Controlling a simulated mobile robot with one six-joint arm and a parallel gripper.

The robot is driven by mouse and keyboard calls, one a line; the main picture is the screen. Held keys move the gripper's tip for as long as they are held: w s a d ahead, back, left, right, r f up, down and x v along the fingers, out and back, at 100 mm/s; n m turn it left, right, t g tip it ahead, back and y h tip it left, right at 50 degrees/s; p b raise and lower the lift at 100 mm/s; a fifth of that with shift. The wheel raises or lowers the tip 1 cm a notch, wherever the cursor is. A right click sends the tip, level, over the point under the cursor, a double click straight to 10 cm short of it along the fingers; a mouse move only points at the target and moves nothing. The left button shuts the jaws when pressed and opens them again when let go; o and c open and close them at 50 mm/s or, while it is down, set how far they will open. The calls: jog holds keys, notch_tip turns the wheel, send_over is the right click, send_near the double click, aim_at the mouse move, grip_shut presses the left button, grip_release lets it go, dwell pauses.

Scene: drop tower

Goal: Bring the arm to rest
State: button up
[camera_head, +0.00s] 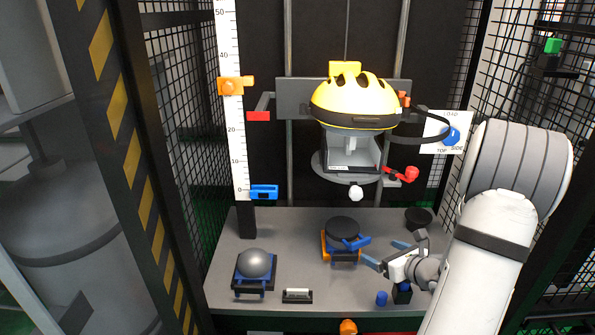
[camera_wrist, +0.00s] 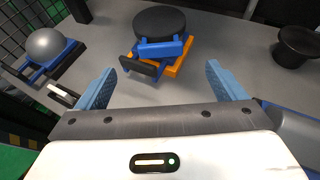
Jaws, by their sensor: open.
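My gripper (camera_head: 386,254) is at the right of the grey base plate (camera_head: 300,226), low over it, with my white arm coming in from the right. In the wrist view my gripper (camera_wrist: 158,84) shows two blue fingers spread wide apart with nothing between them. Beyond the fingertips stands a black round anvil (camera_head: 342,229) on an orange and blue mount; the anvil also shows in the wrist view (camera_wrist: 160,22). The gripper looks apart from it.
A yellow helmet (camera_head: 352,98) hangs on the carriage above. A grey dome (camera_head: 255,264) sits on a blue holder at left. A black round piece (camera_head: 418,218) stands at the back right. A small blue cylinder (camera_head: 381,298) is near the front. Mesh walls flank both sides.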

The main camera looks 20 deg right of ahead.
jog(key=s+a+r+n+g+y+p, duration=0.4)
jog(key=a+r+n+p, duration=0.3)
jog(key=a+r+n, duration=0.35)
jog(key=s+a+r+n+g+y+p, duration=0.1)
jog(key=s+a+r+n+g+p, duration=0.2)
jog(key=a+r+n+g+p, duration=0.65)
jog(key=s+a+r+n+t+h+p, duration=0.1)
jog(key=s+r+n+h+p, duration=0.3)
jog(key=r, duration=0.5)
jog(key=s+a+r+n+t+h+p, duration=0.1)
jog(key=s+a+r+n+h+p, duration=0.1)
jog(key=s+r+n+p, duration=0.3)
notch_tip(320, 180, up, 4)
jog(key=s+n+h, duration=0.1)
jog(key=s+n, duration=0.1)
jog(key=n, duration=0.2)
jog(key=shift+a+n+t+h, duration=0.25)
jog(key=shift+n+t+h, duration=0.05)
jog(key=shift+t+h, duration=0.1)
jog(key=shift+s, duration=0.1)
jog(key=shift+c, duration=0.3)
